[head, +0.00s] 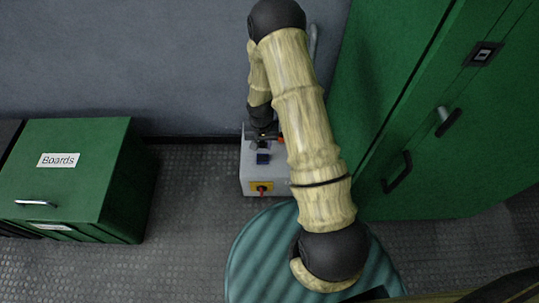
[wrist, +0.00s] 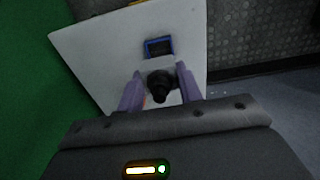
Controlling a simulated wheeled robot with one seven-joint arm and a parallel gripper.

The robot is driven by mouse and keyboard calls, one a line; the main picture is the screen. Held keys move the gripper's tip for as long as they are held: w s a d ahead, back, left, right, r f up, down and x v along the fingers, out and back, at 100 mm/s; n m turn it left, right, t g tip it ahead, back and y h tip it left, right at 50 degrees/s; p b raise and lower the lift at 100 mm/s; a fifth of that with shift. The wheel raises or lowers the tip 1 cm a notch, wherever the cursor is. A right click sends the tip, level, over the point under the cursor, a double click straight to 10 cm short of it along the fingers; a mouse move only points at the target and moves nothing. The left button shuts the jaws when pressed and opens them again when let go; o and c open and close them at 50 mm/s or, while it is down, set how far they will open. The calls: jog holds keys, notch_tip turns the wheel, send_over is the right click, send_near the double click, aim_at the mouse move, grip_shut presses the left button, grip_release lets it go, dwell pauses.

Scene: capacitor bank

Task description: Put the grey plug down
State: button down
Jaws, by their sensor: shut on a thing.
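My gripper (wrist: 160,92) has its two purple fingers closed on a dark, rounded thing, which I take to be the grey plug (wrist: 160,84). It is held just above or against the top of a pale box (wrist: 95,55); I cannot tell if it touches. A blue-framed square socket (wrist: 158,47) lies on the box top just beyond the plug. In the head view my gripper (head: 263,138) points down over the back of the box (head: 246,172), and the plug is too small and dark to make out there.
A yellow plate with a red switch (head: 261,188) is on the box front. A round teal-striped surface (head: 250,255) lies in front. Green cabinets (head: 400,110) stand close on the right. A green "Boards" chest (head: 90,190) is at left. Floor (head: 195,190) between chest and box is clear.

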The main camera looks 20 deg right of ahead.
notch_tip(320, 180, up, 22)
jog(key=w+n+p, duration=0.2)
jog(key=n+p, duration=0.1)
jog(key=p, duration=0.7)
jog(key=shift+w+n+p, duration=0.15)
jog(key=shift+n+p, duration=0.15)
jog(key=shift+p, duration=0.1)
jog(key=shift+f, duration=0.15)
